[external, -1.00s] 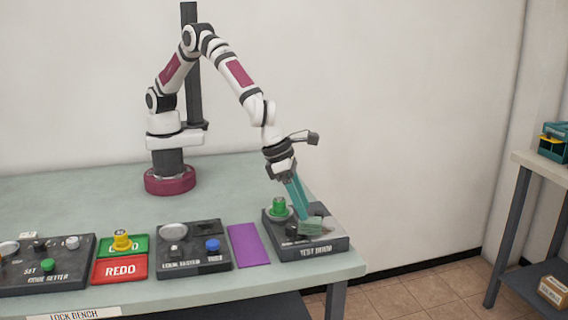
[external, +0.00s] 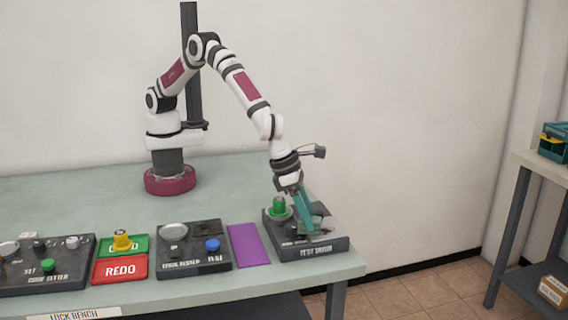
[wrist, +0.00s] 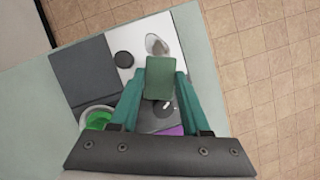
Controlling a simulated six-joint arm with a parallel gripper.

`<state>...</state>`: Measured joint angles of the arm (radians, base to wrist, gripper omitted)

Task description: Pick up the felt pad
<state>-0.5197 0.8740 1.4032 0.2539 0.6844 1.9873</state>
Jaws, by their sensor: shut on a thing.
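The felt pad (wrist: 159,78) shows in the wrist view as a small dark green block between my teal fingertips. My gripper (external: 313,225) is shut on it, over the right part of the test bench unit (external: 318,247). In the external view the fingers mostly hide the pad. I cannot tell from these views whether the pad is clear of the unit's surface.
A green button (external: 279,206) in a round dish stands on the unit, left of my fingers. A purple mat (external: 248,244) lies to the left, then the lock tester (external: 192,262) and the red REDO tray (external: 120,270). The bench edge is close on the right.

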